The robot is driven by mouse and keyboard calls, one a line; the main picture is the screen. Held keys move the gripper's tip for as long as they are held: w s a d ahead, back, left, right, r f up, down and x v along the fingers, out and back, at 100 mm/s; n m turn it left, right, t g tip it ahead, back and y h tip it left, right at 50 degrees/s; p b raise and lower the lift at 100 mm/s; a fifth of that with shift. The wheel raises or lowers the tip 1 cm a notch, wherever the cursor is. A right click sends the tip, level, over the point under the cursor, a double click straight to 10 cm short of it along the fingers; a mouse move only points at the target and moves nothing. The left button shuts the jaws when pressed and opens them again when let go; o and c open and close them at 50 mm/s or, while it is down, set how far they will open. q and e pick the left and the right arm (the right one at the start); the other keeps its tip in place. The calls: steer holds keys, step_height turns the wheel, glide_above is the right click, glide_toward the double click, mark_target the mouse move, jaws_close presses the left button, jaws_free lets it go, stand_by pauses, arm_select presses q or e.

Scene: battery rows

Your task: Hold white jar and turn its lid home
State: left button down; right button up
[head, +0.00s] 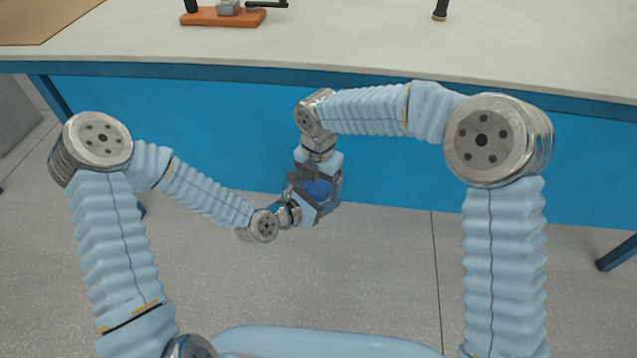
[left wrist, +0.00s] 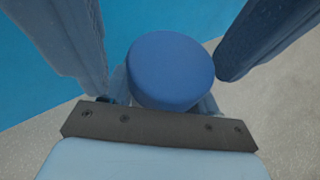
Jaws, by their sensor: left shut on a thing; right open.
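The round blue lid (head: 318,188) shows between my two grippers in front of the bench. In the left wrist view the lid (left wrist: 170,70) fills the middle. The white jar itself cannot be made out; the lid and the grippers hide that place. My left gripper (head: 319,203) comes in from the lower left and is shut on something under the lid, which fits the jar. My right gripper (head: 318,182) points down from above, open. Its dark fingers (left wrist: 160,55) stand on either side of the lid; whether they touch it cannot be told.
The pale bench top (head: 350,40) with its blue front lies beyond the grippers. On it are an orange-based fixture (head: 223,17) with a black handle, a dark upright item (head: 440,11) and a brown board (head: 40,18). The grippers hang over open floor.

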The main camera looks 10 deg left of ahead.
steer(key=shift+r, duration=2.25)
step_height(320, 180, up, 4)
steer(key=shift+f, duration=0.25)
steer(key=shift+c, duration=0.4)
steer(key=shift+f, duration=4.05)
